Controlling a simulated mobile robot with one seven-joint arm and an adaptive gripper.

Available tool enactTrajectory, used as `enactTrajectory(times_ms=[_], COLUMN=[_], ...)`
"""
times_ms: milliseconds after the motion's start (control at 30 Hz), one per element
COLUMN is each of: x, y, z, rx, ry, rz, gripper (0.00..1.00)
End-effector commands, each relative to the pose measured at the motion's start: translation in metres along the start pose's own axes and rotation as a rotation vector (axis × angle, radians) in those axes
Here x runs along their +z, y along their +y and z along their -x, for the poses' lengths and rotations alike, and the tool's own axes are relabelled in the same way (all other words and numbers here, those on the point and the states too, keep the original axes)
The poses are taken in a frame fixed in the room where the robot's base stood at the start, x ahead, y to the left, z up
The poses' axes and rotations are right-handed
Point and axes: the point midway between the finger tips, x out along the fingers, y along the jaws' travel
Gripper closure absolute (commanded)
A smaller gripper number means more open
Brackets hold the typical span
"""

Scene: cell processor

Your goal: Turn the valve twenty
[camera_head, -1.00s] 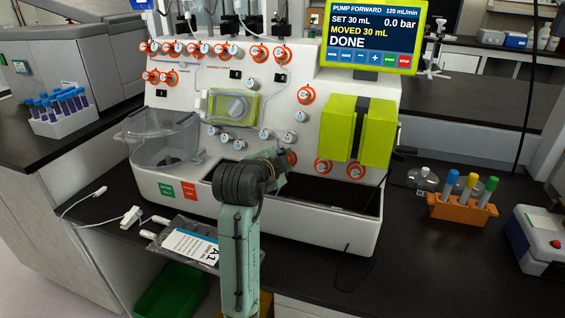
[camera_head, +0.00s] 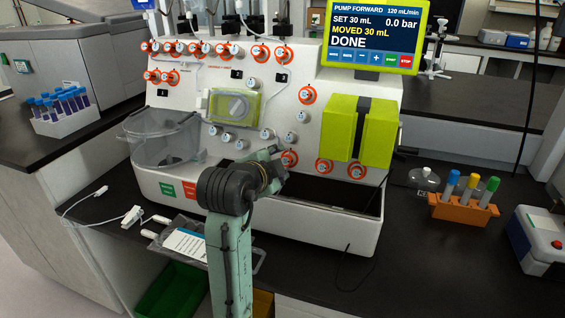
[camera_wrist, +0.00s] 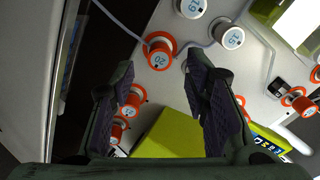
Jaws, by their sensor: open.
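White knobs (camera_wrist: 231,38) sit close beside valve twenty. More orange-ringed valves (camera_head: 323,167) and a yellow-green block (camera_head: 377,132) stand to the right. An open trough (camera_head: 335,192) lies below the panel. The screen (camera_head: 372,37) reads DONE, MOVED 30 mL.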

Motion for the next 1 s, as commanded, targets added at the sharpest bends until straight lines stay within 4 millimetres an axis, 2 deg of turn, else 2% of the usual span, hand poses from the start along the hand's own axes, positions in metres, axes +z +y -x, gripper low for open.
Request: enactTrajectory(times_ms=[100, 333, 500, 867, 967, 1000], x=[0.000, 0.000, 0.000, 0.000, 0.012, 0.020], y=[-0.002, -0.001, 0.000, 0.000, -0.026, -0.043], z=[0.028, 0.064, 0.074, 0.074, 0.084, 0.091], rx=[-0.005, -0.003, 0.000, -0.002, -0.118, -0.195], ry=[-0.001, -0.001, 0.000, -0.001, -0.010, -0.014], rz=[-0.002, -0.001, -0.001, 0.001, 0.081, 0.129], gripper=[0.58, 0.58, 0.58, 0.58, 0.58, 0.58])
